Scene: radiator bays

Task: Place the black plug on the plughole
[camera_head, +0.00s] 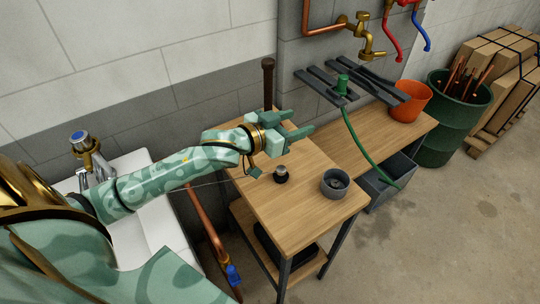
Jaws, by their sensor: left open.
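A small black plug-like piece (281,175) with a paler top stands on the wooden bench; I take it to be the black plug. My left gripper (303,120) is open and empty above the back part of the bench, its fingers pointing right. It is behind the black piece in the picture and apart from it. The white basin (165,245) is at the lower left, partly covered by my left arm. I cannot see the plughole. My right gripper is not in view.
The wooden bench (310,210) also bears a grey round pot (335,183) and a dark upright rod (268,82). A slatted dark rack (318,84), an orange bucket (411,101) and a green barrel (452,118) are further right.

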